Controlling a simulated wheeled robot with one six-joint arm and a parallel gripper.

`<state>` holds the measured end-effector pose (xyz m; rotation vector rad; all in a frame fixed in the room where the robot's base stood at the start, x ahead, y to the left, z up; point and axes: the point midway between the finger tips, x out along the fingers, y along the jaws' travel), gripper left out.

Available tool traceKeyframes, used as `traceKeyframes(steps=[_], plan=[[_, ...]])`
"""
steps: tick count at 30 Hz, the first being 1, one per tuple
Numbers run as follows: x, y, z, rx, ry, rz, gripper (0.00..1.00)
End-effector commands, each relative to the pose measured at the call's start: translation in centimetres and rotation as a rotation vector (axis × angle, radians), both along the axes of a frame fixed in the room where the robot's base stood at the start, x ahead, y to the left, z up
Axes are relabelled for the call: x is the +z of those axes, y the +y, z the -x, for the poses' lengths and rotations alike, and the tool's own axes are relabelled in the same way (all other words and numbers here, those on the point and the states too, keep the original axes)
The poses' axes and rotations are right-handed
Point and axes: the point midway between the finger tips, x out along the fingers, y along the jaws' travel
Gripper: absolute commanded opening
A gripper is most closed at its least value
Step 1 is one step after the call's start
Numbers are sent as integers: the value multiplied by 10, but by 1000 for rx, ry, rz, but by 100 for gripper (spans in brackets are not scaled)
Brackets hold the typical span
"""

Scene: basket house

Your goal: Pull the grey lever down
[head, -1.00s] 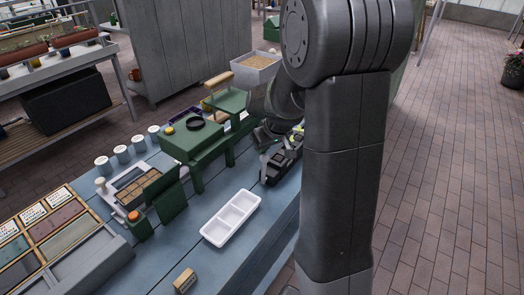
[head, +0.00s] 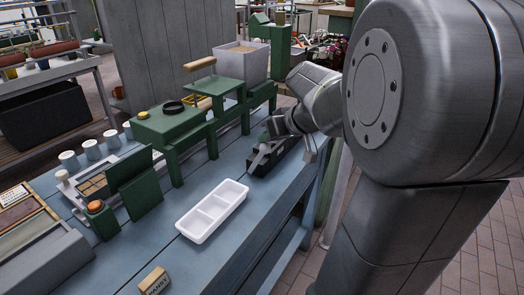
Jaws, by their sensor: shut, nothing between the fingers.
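My gripper (head: 272,130) is at the right end of the blue bench, shut and empty, just above a low black block (head: 275,158). Its fingertips are small and dark here, so I cannot tell whether they touch anything. A thin pale grey bar (head: 259,157) slants down at the left end of the block. I cannot tell whether this bar is the grey lever or part of my gripper. My arm hides some of the area behind and to the right.
A white tray with compartments (head: 212,210) lies on the blue bench (head: 250,205), left of the black block. Green stands (head: 168,128) line the back, one with a wooden-handled upright (head: 200,64). A grey bin (head: 241,62) stands behind. The bench front is mostly clear.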

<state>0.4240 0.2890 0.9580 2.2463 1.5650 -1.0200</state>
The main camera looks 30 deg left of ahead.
Motion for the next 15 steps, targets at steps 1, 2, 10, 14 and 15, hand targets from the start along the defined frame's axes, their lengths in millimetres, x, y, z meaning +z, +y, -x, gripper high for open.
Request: traceKeyframes(steps=[1, 2, 10, 14, 15], plan=[[-11, -4, -1, -4, -4, -23, 0], [-11, -6, 0, -4, -5, -36, 0], [-18, -20, 1, -4, -15, -154, 0], [-22, -27, 1, -4, -19, -213, 0], [-23, -29, 2, -3, -21, -230, 0]])
